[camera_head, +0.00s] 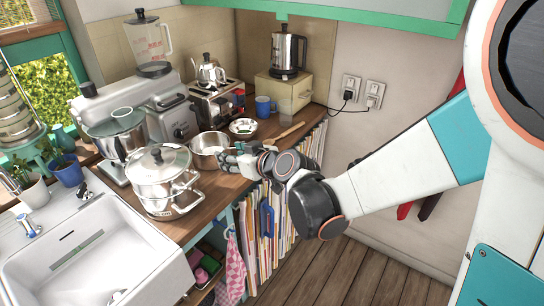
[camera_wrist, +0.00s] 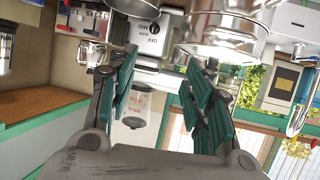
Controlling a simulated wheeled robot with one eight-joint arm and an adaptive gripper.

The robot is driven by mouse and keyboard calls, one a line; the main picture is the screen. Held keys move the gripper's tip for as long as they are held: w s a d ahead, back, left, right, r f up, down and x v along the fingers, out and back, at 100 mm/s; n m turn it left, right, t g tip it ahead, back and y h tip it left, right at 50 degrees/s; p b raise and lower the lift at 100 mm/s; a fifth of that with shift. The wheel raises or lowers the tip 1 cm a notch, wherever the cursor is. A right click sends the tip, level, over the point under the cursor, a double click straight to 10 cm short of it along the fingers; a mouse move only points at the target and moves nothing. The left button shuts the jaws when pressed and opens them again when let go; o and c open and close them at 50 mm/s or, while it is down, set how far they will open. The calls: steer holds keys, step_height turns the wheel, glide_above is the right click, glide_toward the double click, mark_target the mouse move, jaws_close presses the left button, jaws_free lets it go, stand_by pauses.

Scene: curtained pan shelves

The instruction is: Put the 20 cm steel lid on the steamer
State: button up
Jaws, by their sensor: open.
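The steamer (camera_head: 158,192) is a shiny, stacked steel pot with side handles on the counter, right of the sink. A round shiny lid (camera_head: 160,160) with a knob lies on its top; I cannot tell whether it is steel or glass, or exactly how it is seated. My gripper (camera_head: 226,157) is right of the steamer, beside an open steel pan (camera_head: 207,147), whose near side it partly covers. In the wrist view my gripper's teal fingers (camera_wrist: 155,80) are spread with nothing held. That view is upside down, with a shiny steel pot (camera_wrist: 222,35) at the top.
A toaster (camera_head: 215,105), blue mug (camera_head: 263,106), bowl (camera_head: 243,126) and kettle (camera_head: 288,55) stand farther back. The sink (camera_head: 95,250) is at left. Free counter is narrow around the pots.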

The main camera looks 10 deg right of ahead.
steer(key=w+d+f+m+t+h+b, duration=0.1)
steer(key=d+f+b, duration=0.2)
steer(key=d, duration=0.7)
steer(key=shift+d+f+m+h, duration=0.35)
steer(key=shift+d+m+h, duration=0.05)
steer(key=s+d+m+g+h+b, duration=0.1)
steer(key=s+d, duration=0.3)
steer(key=s, duration=0.4)
steer(key=s+d+m+g+h+b, duration=0.2)
steer(key=s+d, duration=0.3)
steer(key=s, duration=0.4)
steer(key=s+d+f+m+g+h+b, duration=0.1)
steer(key=s+d+m+h, duration=0.1)
steer(key=s, duration=0.7)
steer(key=shift+s+d+m+g+h, duration=0.2)
steer(key=shift+d+m+g+h, duration=0.3)
steer(key=shift+d, duration=0.75)
steer(key=shift+f, duration=0.1)
stand_by(2.7)
